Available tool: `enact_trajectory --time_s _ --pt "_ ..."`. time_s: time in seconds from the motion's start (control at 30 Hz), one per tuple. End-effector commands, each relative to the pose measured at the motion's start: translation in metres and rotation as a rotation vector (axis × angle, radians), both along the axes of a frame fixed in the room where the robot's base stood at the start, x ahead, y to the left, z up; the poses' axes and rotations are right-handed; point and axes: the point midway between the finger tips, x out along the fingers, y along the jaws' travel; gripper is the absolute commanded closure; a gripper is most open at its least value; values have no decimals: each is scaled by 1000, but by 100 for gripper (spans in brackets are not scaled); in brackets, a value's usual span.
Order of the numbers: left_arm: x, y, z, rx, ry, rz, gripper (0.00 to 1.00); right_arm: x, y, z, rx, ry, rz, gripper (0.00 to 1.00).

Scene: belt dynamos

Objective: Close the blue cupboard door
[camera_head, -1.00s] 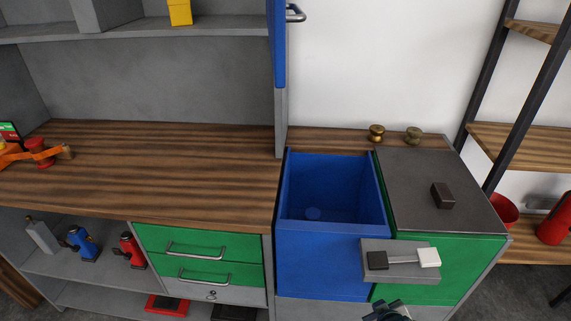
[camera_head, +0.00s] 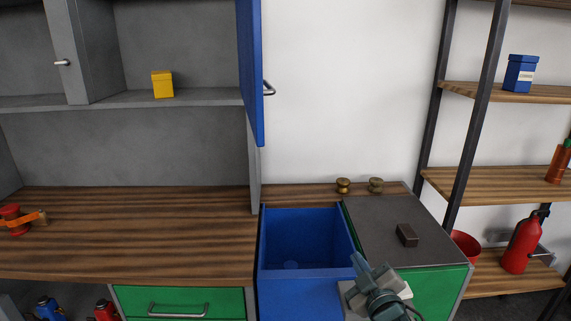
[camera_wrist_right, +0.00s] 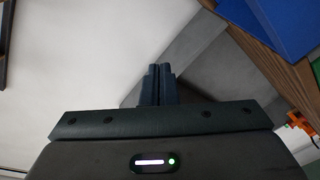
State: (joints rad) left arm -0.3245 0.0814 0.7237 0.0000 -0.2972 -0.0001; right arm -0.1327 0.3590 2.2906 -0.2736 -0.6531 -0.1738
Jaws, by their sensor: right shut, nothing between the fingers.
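The blue cupboard door (camera_head: 251,70) stands open at the upper right end of the grey cupboard in the head view. It is seen nearly edge-on, with a metal handle (camera_head: 268,88) on its right face. My right gripper (camera_head: 358,262) is in front of the blue bin and green cabinet, below and to the right of the door and apart from it. In the wrist view its fingers (camera_wrist_right: 157,82) are together and empty. My left gripper is not in view.
An open blue bin (camera_head: 305,225) and a dark lid with a brown knob (camera_head: 407,235) stand below. Two brass knobs (camera_head: 343,186) sit behind. A yellow box (camera_head: 162,84) is on the cupboard shelf. A wooden rack (camera_head: 500,185) is at the right. White wall lies right of the door.

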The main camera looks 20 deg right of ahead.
Motion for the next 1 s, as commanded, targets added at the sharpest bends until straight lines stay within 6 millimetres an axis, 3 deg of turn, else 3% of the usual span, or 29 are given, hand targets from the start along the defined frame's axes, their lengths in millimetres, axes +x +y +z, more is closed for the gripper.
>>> enact_trajectory --time_s 0.17,0.27,0.4,0.5,0.7,0.9,1.0 --pt "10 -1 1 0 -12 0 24 29 4 86 -213 -291 86 100" --pt "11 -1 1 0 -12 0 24 38 13 148 -394 -509 151 100" --pt "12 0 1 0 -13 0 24 32 33 228 -693 -819 248 100" --pt "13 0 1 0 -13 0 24 20 47 270 -922 -1019 316 100" --pt "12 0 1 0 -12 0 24 -11 64 318 -1400 -1343 466 100" --pt "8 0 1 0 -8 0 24 -32 54 331 -1798 -1513 618 100" --pt "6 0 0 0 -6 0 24 -37 47 332 -1911 -1545 670 100"
